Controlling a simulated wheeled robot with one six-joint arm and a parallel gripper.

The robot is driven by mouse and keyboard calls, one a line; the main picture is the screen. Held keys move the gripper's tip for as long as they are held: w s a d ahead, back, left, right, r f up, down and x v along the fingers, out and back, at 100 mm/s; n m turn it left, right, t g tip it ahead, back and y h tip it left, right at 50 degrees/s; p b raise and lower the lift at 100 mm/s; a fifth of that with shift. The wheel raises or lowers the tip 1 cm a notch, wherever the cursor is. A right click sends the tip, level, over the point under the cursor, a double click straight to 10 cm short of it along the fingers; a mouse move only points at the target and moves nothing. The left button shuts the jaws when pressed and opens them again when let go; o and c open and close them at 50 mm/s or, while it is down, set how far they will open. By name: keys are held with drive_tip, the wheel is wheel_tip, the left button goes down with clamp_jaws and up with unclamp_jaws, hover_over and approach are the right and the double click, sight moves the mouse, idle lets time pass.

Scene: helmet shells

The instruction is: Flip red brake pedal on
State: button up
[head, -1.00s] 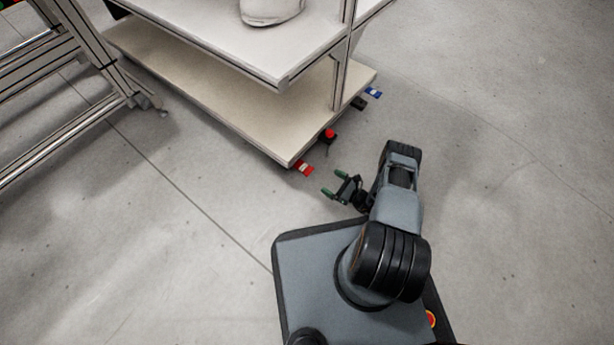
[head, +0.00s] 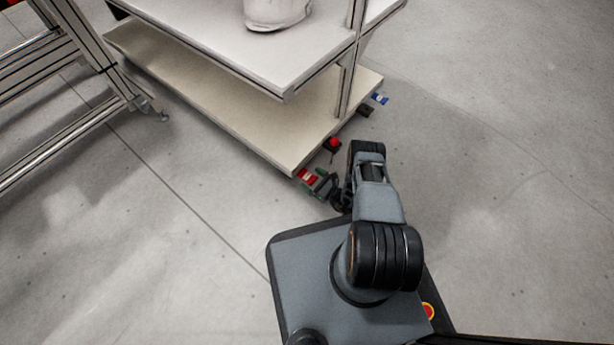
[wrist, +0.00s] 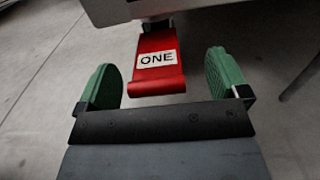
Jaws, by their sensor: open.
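The red brake pedal (head: 307,176) sticks out from under the near corner of the shelf cart, low by the floor. In the wrist view the pedal (wrist: 158,75) carries a white label reading "ONE" and slopes down toward me. My gripper (head: 320,180) is at the pedal in the head view. In the wrist view my gripper (wrist: 164,88) is open, with one green finger on each side of the pedal. Gaps show between the pedal and both fingers. Nothing is held. Whether the fingers are level with the pedal is hard to tell.
The shelf cart (head: 225,118) stands just beyond my gripper. A red knob on a black base (head: 333,144), a black caster part (head: 365,110) and a blue pedal (head: 380,98) lie along its right end. A metal frame (head: 85,75) stands left. The floor (head: 500,200) at right is clear.

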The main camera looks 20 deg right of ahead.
drive_tip(key=shift+w+a, duration=0.3)
drive_tip(key=c, duration=1.3)
drive_tip(key=shift+o, duration=0.2)
drive_tip(key=shift+a+f+t+y, duration=0.1)
drive_tip(key=shift+f+t+y, duration=0.4)
drive_tip(key=shift+y, duration=0.1)
